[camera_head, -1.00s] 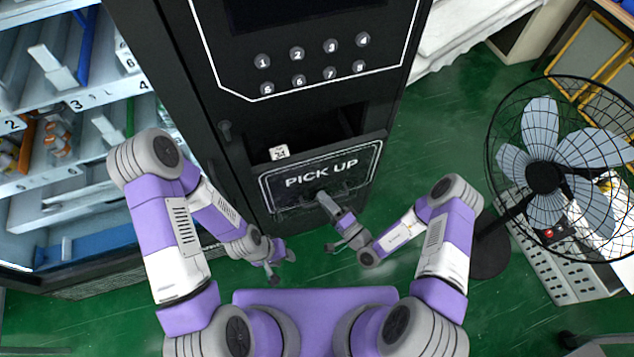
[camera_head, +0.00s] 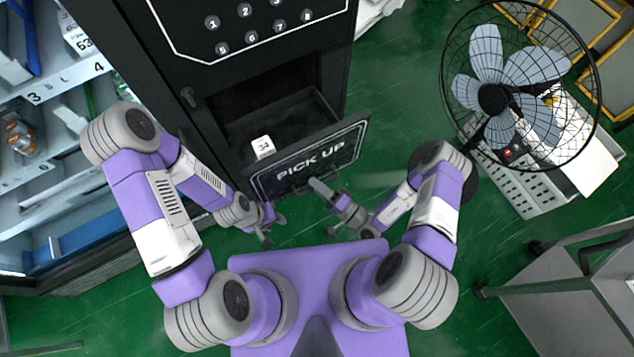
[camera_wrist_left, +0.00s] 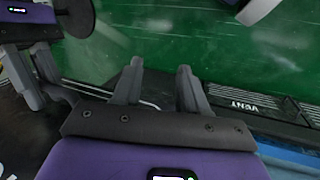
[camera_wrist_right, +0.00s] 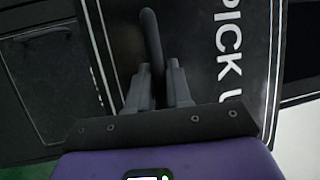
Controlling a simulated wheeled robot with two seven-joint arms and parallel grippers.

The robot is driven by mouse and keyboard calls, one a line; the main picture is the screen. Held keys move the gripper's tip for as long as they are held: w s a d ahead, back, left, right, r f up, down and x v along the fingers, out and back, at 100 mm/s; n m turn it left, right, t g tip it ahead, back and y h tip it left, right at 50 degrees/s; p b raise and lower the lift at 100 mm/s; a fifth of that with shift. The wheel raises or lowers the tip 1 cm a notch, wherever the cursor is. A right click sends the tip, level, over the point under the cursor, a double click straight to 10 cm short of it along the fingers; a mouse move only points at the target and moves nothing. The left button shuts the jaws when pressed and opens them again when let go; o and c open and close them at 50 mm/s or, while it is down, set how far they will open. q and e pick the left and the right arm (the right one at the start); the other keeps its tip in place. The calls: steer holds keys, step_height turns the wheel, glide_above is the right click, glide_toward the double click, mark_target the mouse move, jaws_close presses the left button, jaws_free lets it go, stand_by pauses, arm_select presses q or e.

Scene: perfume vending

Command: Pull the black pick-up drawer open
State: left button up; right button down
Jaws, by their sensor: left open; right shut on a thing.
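The black pick-up drawer (camera_head: 312,158), lettered PICK UP, stands partly out from the black vending machine, its inside visible from above. A small white box marked 34 (camera_head: 263,147) lies inside it. My right gripper (camera_head: 322,190) is at the drawer's front. In the right wrist view its fingers (camera_wrist_right: 160,85) are shut on the dark bar handle (camera_wrist_right: 151,38). My left gripper (camera_head: 272,231) is open and empty, low beside the drawer's left front corner.
A standing fan (camera_head: 493,100) is at the right, near a grey perforated box (camera_head: 515,190). A grey metal cart (camera_head: 560,300) is at the lower right. Shelves (camera_head: 60,150) line the left side. Green floor is free between the drawer and the fan.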

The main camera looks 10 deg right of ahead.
steer(key=c, duration=1.4)
jaws_free()
steer(key=v, duration=0.7)
steer(key=shift+s+d, duration=0.2)
steer(key=shift+a, duration=0.1)
